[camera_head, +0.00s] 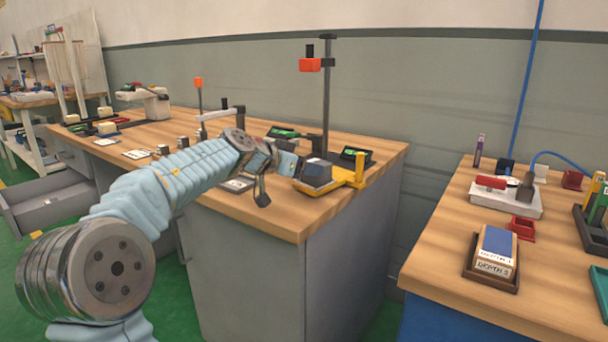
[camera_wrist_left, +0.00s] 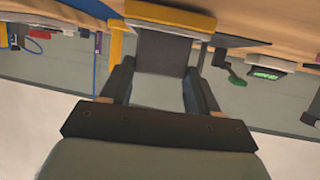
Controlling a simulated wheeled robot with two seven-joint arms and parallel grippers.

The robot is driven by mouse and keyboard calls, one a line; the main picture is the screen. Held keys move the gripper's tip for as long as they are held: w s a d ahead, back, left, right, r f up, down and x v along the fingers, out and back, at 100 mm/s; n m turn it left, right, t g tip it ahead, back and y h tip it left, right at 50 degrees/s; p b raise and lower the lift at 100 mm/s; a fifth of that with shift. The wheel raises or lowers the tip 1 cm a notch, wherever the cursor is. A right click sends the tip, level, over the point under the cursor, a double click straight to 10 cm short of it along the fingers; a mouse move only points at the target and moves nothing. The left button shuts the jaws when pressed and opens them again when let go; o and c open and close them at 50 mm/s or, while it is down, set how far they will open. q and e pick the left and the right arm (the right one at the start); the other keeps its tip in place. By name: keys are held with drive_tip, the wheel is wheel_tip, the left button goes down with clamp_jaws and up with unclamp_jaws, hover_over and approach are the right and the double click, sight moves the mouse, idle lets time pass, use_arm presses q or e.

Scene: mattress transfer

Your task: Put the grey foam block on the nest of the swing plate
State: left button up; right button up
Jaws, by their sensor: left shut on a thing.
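The grey foam block (camera_head: 317,174) is at the yellow swing plate (camera_head: 345,181), near the front right corner of the middle bench. My left gripper (camera_head: 293,166) reaches it from the left and is shut on it. In the left wrist view the fingers (camera_wrist_left: 160,84) sit on either side of the grey block (camera_wrist_left: 162,52), and the yellow plate (camera_wrist_left: 172,17) lies just beyond it. The block hides the nest, and I cannot tell whether it rests there or hovers slightly above. My right gripper is not in view.
A dark post (camera_head: 326,110) with a red head stands behind the plate. A device with a green display (camera_head: 356,154) is close behind the block. A right-hand bench (camera_head: 440,240) holds a labelled box (camera_head: 495,252) in a tray. A gap separates the benches.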

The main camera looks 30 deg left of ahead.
use_arm(q)
drive_tip(key=o, duration=1)
drive_tip(key=shift+o, duration=0.2)
drive_tip(key=shift+r, duration=0.1)
drive_tip(key=shift+s+a+r, duration=0.1)
drive_tip(key=shift+s+r, duration=0.1)
drive_tip(key=shift+s, duration=0.1)
drive_tip(key=p+v, duration=0.2)
drive_tip(key=v, duration=0.9)
drive_tip(key=shift+s, duration=0.2)
drive_tip(key=shift+a, duration=0.1)
